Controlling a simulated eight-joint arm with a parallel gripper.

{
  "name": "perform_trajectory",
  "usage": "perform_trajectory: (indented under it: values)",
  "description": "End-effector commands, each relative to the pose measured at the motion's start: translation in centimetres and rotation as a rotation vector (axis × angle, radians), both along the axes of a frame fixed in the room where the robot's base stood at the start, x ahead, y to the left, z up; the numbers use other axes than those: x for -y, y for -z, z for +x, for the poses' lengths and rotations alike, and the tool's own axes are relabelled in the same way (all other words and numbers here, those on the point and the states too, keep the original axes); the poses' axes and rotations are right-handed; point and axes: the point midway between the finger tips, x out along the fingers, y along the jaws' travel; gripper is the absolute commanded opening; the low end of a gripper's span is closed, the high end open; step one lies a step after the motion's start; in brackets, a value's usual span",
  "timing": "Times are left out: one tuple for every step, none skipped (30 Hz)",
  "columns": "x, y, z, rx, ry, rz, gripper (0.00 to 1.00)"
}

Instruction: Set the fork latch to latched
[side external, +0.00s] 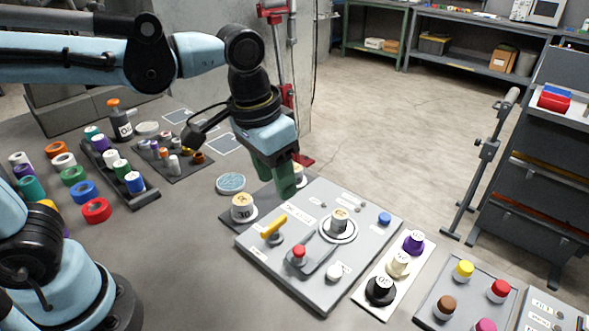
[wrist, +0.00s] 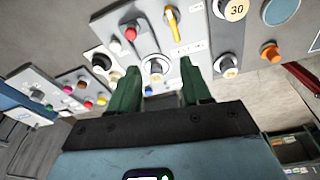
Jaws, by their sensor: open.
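A grey control panel (side external: 260,257) lies on the bench. It carries a yellow lever (side external: 274,226), a round dial (side external: 339,220) with a pale ring, a red button (side external: 299,252), a white knob (side external: 334,271) and a blue button (side external: 384,218). I cannot read which part is labelled fork latch; the yellow lever may be it. It also shows in the wrist view (wrist: 172,22), lying along its slot direction. My gripper (side external: 287,180) has green fingers, open and empty, above the panel's far left edge. In the wrist view, the fingers (wrist: 160,88) flank the space below the dial.
Beside the panel stand a knob marked 30 (side external: 242,206) and a white strip (side external: 391,277) with purple, cream and black knobs. A further panel (side external: 437,293) with coloured buttons is at right. Tape rolls (side external: 96,210) and a rack of bottles (side external: 141,200) are at left.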

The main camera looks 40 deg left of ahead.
Motion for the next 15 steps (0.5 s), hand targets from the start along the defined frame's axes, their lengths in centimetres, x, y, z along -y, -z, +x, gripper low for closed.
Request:
perform_trajectory:
  values:
    - [1.5,-0.1,0.2,-0.039,0.025,0.013,0.48]
    - [2.2,-0.2,0.2,-0.060,0.034,0.020,0.48]
    - [3.0,-0.2,0.1,-0.087,0.045,0.030,0.48]
    - [3.5,-0.3,0.1,-0.104,0.052,0.038,0.48]
    - [4.0,-0.3,0.1,-0.118,0.059,0.045,0.48]
    - [4.5,-0.3,0.0,-0.136,0.065,0.053,0.48]
    - [4.8,-0.3,0.0,-0.145,0.068,0.058,0.48]
    - [5.1,-0.3,-0.1,-0.154,0.071,0.062,0.48]
    - [5.3,-0.3,-0.1,-0.161,0.074,0.066,0.48]
    - [5.4,-0.2,-0.1,-0.165,0.075,0.068,0.48]
    - [5.5,-0.2,-0.1,-0.169,0.076,0.070,0.48]
    - [5.5,-0.1,-0.2,-0.171,0.077,0.070,0.48]
    - [5.6,0.1,-0.2,-0.171,0.077,0.072,0.48]
    - [5.6,0.3,-0.2,-0.171,0.077,0.072,0.48]
    - [5.5,0.6,-0.1,-0.170,0.077,0.071,0.48]
